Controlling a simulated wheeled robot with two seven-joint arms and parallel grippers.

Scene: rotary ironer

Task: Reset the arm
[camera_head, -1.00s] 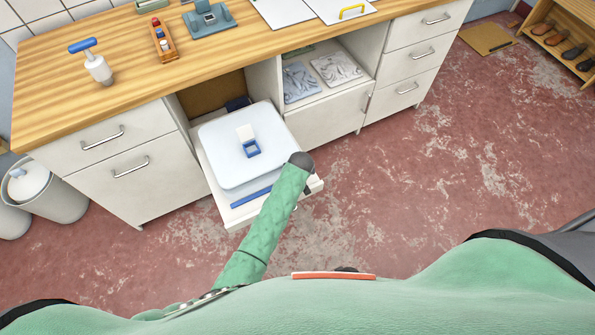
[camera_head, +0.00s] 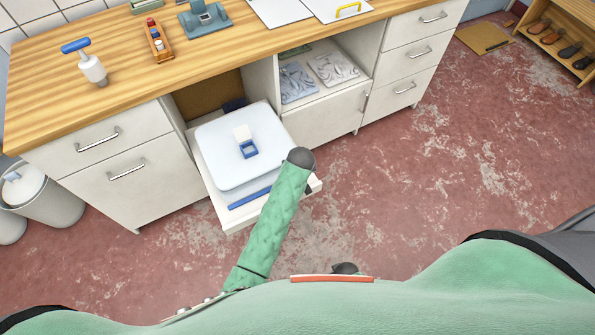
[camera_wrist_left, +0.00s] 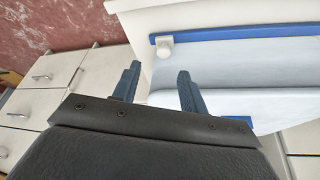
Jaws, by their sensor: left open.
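A light, rounded padded unit (camera_head: 222,168) rests on a white pulled-out shelf (camera_head: 240,221) in the head view. A small blue and white piece (camera_head: 247,149) sits on its top, and a blue strip (camera_head: 250,198) lies along the shelf's front. My green arm reaches up beside the shelf's right front corner, its dark rounded end overlapping that corner in the picture. The fingers are hidden there. In the left wrist view my left gripper (camera_wrist_left: 157,77) is open and empty, its fingers pointing toward a white panel edge and a blue bar (camera_wrist_left: 235,37) with a white knob (camera_wrist_left: 165,47). My right gripper does not show.
The wooden counter (camera_head: 120,65) runs above the shelf, with a blue-handled stamp-like tool (camera_head: 92,67), a small rack (camera_head: 158,42) and a grey-green device (camera_head: 204,18) on it. Closed drawers stand either side. A bin (camera_head: 45,200) is at left.

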